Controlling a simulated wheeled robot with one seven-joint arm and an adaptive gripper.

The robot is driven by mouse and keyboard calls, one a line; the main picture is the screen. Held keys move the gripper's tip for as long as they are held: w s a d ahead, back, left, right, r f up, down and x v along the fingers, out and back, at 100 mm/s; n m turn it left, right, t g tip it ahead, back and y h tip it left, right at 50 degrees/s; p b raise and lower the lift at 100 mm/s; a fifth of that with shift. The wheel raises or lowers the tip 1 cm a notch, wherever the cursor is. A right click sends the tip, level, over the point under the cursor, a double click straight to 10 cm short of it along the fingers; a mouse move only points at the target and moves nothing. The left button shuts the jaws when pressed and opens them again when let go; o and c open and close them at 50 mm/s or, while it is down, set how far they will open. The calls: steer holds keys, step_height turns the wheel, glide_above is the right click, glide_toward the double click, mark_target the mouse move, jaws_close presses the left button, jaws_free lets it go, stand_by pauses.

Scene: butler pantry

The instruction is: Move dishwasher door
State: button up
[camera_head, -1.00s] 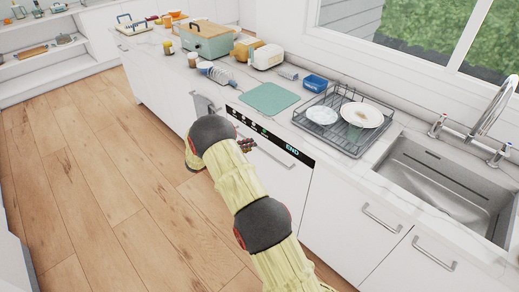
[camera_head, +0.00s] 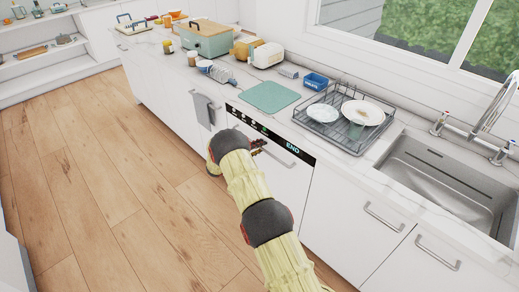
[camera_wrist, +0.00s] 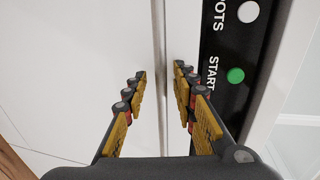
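The dishwasher door (camera_head: 275,182) is a white front panel under the counter, with a black control strip (camera_head: 270,134) along its top showing "END". It looks shut, flush with the neighbouring fronts. A bar handle (camera_head: 284,156) runs below the strip, its left part hidden by my gripper. My gripper (camera_head: 260,146) is at the upper left of the door, mostly behind my arm. In the wrist view my gripper (camera_wrist: 160,72) is open, its fingers apart with white front and a seam between them. The strip (camera_wrist: 232,75) lies right of the fingers. Contact cannot be told.
A grey towel (camera_head: 204,110) hangs on the front left of the dishwasher. A dish rack (camera_head: 345,137) with plates and a green mat (camera_head: 269,97) lie on the counter above. The sink (camera_head: 440,183) is at right. Wooden floor (camera_head: 110,190) at left is clear.

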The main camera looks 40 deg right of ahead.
steer(key=shift+d, duration=0.1)
steer(key=shift+c, duration=1.1)
steer(key=c, duration=0.5)
jaws_close()
